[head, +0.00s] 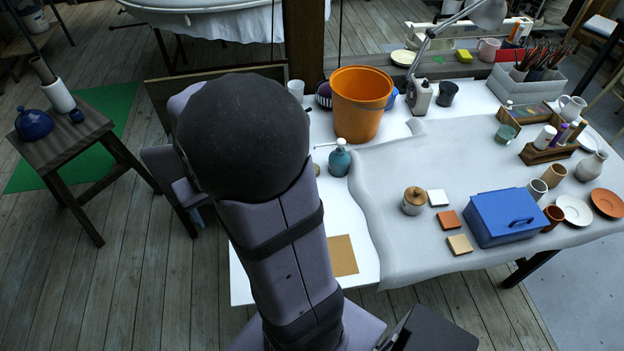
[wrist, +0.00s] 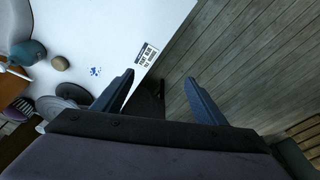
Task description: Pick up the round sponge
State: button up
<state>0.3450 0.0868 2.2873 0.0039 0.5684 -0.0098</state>
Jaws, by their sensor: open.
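A small round brownish thing, which looks like the round sponge (wrist: 60,63), lies on the white tabletop at the left of the wrist view, beside a teal bottle (wrist: 25,52). In the head view only a sliver of it (head: 317,169) shows, left of the bottle (head: 340,160), beside my arm. My gripper (wrist: 159,82) is open with nothing between its fingers. Its fingertips are over the table's edge and the floor, to the right of the sponge and apart from it. In the head view my arm hides the gripper's fingers.
Grey round pieces (wrist: 74,93) lie near the left finger in the wrist view. A printed label (wrist: 147,54) and blue spots mark the white table. An orange bucket (head: 359,103) stands behind the bottle. A blue box (head: 506,216) and pottery occupy the cloth on the right.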

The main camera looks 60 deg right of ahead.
jog(key=w+d+f+m+t+h+b, duration=0.1)
jog(key=w+d+f+m+b, duration=0.1)
jog(key=d+f+b, duration=0.55)
jog(key=w+d+f+m+t+h+b, duration=0.15)
jog(key=d+f, duration=0.25)
jog(key=d, duration=0.7)
jog(key=s+d+f+m+b, duration=0.1)
jog(key=d+f+b, duration=0.1)
jog(key=d, duration=0.3)
jog(key=s+d+f+m+h+b, duration=0.1)
jog(key=s+d+f+b, duration=0.1)
jog(key=d, duration=0.4)
jog(key=s+d+f+m+g+h+b, duration=0.1)
jog(key=s+d+m+b, duration=0.1)
jog(key=d, duration=0.4)
jog(key=shift+f+b, duration=0.4)
jog(key=shift+w+p+x, duration=0.15)
jog(key=shift+p+x, duration=0.25)
jog(key=shift+x, duration=1.35)
jog(key=shift+w+p+x, duration=0.1)
jog(key=shift+p+x, duration=0.25)
jog(key=shift+x, duration=1.45)
jog(key=c, duration=1.2)
jog(key=shift+a+r, duration=0.1)
jog(key=shift+r, duration=0.1)
